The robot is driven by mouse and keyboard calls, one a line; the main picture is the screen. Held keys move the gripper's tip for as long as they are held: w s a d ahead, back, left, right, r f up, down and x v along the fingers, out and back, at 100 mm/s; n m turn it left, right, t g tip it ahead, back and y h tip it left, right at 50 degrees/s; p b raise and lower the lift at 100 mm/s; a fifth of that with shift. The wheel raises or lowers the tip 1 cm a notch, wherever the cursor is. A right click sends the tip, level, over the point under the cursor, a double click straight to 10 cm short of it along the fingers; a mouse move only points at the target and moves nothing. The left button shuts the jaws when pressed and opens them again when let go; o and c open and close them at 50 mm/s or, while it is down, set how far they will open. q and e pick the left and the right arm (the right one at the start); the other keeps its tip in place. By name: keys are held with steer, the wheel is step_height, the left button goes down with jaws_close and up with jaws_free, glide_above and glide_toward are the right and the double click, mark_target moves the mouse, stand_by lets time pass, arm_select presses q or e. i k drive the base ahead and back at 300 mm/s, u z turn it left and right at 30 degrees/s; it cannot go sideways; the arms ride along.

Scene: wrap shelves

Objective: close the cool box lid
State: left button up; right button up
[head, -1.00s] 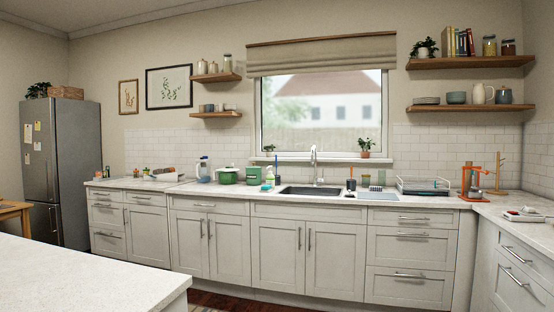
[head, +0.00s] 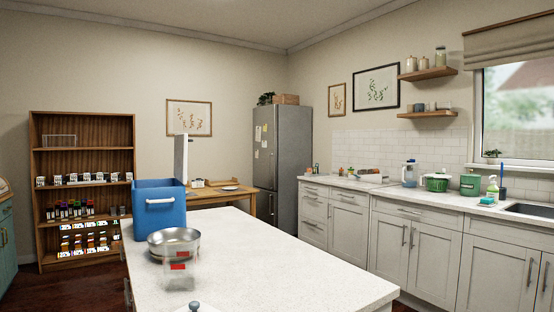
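A blue cool box (head: 157,220) with a white handle stands on the far left part of the white island counter in the head view. Its white lid (head: 181,158) is open and stands upright at the box's right side. The inside of the box is hidden from this angle. Neither of my grippers shows in the head view.
A steel bowl (head: 174,242) stands on the island (head: 270,254) close in front of the box, with a clear container with red marks (head: 180,268) nearer. The island's right part is bare. A wooden shelf (head: 84,160) with small bottles, a wooden table (head: 232,196) and a fridge (head: 284,160) stand behind.

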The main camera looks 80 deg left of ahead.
mark_target(181, 141)
steer(key=i, duration=3.1)
steer(key=u, duration=4.25)
steer(key=i, duration=1.65)
steer(key=u, duration=0.05)
steer(key=k, duration=1.65)
steer(key=z, duration=1.1)
steer(key=i, duration=2.1)
